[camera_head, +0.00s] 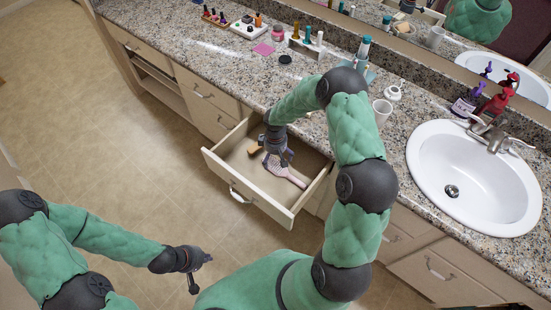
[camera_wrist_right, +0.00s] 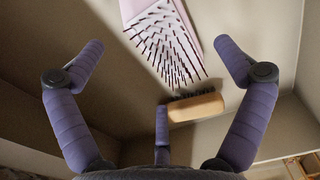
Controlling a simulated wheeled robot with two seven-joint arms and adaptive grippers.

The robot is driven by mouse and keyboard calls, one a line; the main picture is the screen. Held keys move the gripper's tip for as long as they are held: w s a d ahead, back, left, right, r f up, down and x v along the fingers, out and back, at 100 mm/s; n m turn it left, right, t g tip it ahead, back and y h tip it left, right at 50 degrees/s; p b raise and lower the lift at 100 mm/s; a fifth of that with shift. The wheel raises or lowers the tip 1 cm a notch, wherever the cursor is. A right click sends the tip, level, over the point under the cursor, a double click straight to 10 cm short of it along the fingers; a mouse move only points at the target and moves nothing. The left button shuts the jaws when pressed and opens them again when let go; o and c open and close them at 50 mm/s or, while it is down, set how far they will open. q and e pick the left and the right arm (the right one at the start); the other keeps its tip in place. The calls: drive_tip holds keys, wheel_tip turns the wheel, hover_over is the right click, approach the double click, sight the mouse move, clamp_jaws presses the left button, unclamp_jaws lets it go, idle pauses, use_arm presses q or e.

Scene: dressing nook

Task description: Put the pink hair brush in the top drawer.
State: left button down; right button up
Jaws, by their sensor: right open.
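The pink hair brush (camera_head: 290,178) lies inside the open top drawer (camera_head: 254,206), bristles up. My left gripper (camera_head: 200,270) hangs over the floor at the lower left, fingers apart and empty.
A small wooden brush (camera_head: 254,150) lies in the drawer beside the pink one; it also shows in the wrist view (camera_wrist_right: 197,106). The granite counter (camera_head: 240,75) holds bottles, a white cup (camera_head: 382,110) and a sink (camera_head: 480,205). Floor left of the drawer is clear.

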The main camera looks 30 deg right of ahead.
wheel_tip(320, 180, up, 9)
drive_tip(key=p, duration=0.3)
drive_tip(key=shift+r, duration=0.2)
idle(1.0)
